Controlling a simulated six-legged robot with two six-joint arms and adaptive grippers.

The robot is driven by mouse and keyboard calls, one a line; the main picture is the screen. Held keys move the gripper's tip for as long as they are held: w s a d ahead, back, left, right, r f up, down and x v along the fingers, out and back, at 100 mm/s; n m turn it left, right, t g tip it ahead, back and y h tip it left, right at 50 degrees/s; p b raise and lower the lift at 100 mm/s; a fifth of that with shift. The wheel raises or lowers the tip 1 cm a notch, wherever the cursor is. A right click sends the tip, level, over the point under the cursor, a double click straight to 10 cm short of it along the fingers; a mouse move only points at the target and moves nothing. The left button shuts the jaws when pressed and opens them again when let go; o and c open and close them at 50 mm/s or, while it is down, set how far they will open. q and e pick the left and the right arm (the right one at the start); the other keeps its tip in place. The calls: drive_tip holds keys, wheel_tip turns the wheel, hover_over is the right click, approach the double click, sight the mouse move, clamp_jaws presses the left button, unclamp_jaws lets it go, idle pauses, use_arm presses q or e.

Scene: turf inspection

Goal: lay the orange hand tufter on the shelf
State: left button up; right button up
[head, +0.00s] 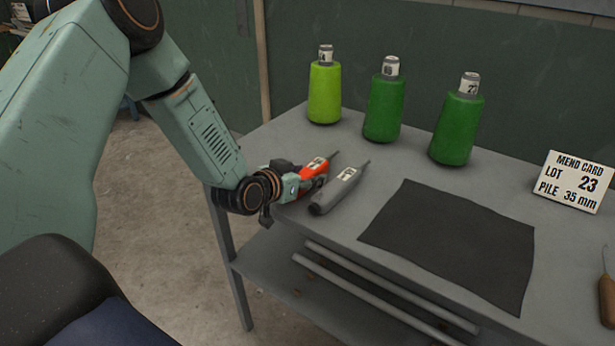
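The orange hand tufter (316,168) is at the left edge of the grey table, its thin needle pointing to the back right. My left gripper (304,179) is at its rear end, with dark fingers around its body. The fingers partly hide it, so I cannot tell whether they press on it or whether it is off the tabletop. A grey hand tufter (337,192) lies just right of it. The shelf (275,263) is the grey board under the tabletop, partly hidden by the tabletop. My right gripper is out of view.
Two long rods (365,297) lie at the lower shelf. On the table (400,170) stand a lime cone (324,93) and two green cones (383,110), a dark mat (450,240), a mend card (574,181) reading lot 23, and a wooden-handled tool (607,300). The shelf's left part looks clear.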

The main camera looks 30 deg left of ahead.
use_arm(q)
drive_tip(key=shift+w+d+f, duration=0.1)
drive_tip(key=shift+w, duration=0.05)
drive_tip(key=c, duration=0.9)
clamp_jaws()
drive_tip(key=shift+r, duration=0.2)
